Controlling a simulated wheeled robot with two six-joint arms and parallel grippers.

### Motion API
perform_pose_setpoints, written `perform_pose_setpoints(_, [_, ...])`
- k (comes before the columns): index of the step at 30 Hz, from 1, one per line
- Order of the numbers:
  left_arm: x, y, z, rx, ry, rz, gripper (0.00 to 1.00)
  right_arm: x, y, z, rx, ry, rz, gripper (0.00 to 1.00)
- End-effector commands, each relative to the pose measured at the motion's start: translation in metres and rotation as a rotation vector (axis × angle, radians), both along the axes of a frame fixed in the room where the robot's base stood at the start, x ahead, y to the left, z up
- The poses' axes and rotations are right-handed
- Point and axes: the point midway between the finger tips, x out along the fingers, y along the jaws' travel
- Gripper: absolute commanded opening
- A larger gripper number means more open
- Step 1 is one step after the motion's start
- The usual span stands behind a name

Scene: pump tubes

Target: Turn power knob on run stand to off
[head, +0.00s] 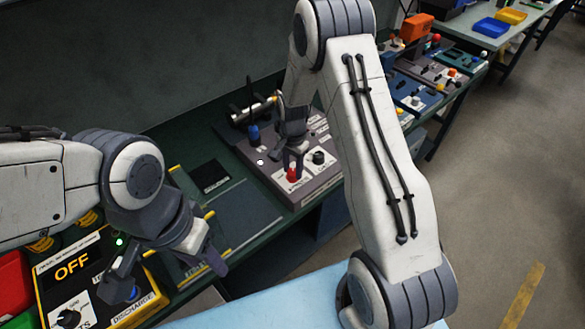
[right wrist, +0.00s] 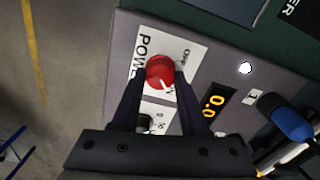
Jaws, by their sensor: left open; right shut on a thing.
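The run stand (head: 318,193) is a grey panel on the green bench, right of centre in the head view. Its red power knob (right wrist: 160,71) sits on a white label marked POWER in the right wrist view and also shows in the head view (head: 292,175). A white pointer line on the knob faces the lower right. My right gripper (right wrist: 159,74) is shut on the red knob, one finger on each side. My left gripper (head: 166,272) is open and empty, above the bench beside the yellow-edged box.
The yellow-edged box (head: 72,268) with an orange OFF display stands at lower left. The run stand carries an orange display (right wrist: 213,108) reading 0.0, a black knob (head: 318,157) and a blue-capped part (right wrist: 288,121). A light blue surface (head: 290,305) lies in front.

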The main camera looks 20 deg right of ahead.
Motion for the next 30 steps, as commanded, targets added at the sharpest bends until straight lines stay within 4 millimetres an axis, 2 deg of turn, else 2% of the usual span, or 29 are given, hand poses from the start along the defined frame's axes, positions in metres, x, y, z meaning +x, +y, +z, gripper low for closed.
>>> perform_pose_setpoints(11, [0.0,0.0,-0.0027,0.0,0.0,0.0,0.5,0.0002,0.0,0.0001,0.0,0.0,0.202,0.0])
perform_pose_setpoints(30, [0.0,0.0,-0.0077,0.0,0.0,0.0,0.5,0.0004,0.0,0.0008,0.0,0.0,0.805,0.0])
